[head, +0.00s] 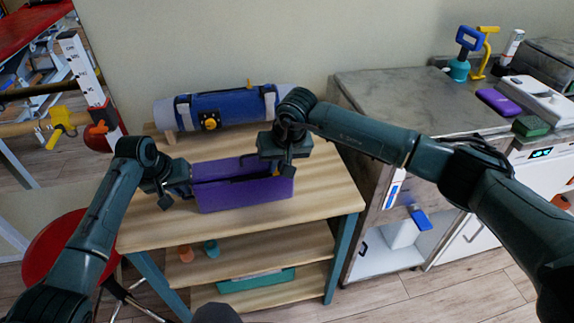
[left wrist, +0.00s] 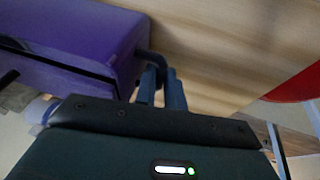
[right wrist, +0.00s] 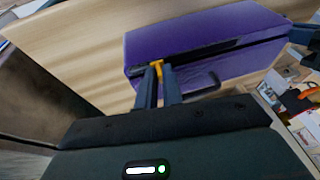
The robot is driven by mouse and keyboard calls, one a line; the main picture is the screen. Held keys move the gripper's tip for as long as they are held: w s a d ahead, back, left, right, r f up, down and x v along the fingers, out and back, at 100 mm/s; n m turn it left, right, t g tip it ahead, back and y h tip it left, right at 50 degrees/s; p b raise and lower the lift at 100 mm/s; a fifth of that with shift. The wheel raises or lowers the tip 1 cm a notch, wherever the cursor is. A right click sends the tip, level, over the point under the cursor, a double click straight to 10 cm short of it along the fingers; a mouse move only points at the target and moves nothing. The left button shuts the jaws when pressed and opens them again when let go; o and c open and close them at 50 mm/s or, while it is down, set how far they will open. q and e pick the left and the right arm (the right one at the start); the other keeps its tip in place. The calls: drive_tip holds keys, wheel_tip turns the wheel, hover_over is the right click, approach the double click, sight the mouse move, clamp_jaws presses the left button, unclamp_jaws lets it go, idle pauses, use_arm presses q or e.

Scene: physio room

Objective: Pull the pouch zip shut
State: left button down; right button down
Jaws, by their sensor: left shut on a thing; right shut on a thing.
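The purple pouch (head: 245,194) lies on the wooden table, with a dark open slot along its top. My left gripper (head: 187,190) is at the pouch's left end. In the left wrist view its fingers (left wrist: 160,78) are shut on a dark end tab (left wrist: 155,60). My right gripper (head: 284,168) is above the pouch's right end. In the right wrist view its fingers (right wrist: 158,72) are shut on the small yellow zip pull (right wrist: 167,72). The dark slot (right wrist: 215,52) runs from the pull toward my left gripper.
A blue roll-shaped bag (head: 228,107) lies behind the pouch at the wall. A red stool (head: 55,250) stands left of the table. A grey-topped cabinet (head: 400,90) stands to the right. Bare tabletop (head: 325,190) lies right of the pouch.

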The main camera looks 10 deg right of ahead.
use_arm(q)
drive_tip(key=shift+d, duration=0.2)
use_arm(e)
drive_tip(key=shift+a, duration=5.05)
drive_tip(key=c, duration=1.4)
unclamp_jaws()
use_arm(q)
drive_tip(key=shift+a, duration=0.1)
use_arm(e)
drive_tip(key=shift+o, duration=0.2)
use_arm(q)
drive_tip(key=c, duration=1.5)
unclamp_jaws()
use_arm(e)
wheel_tip(320, 180, up, 8)
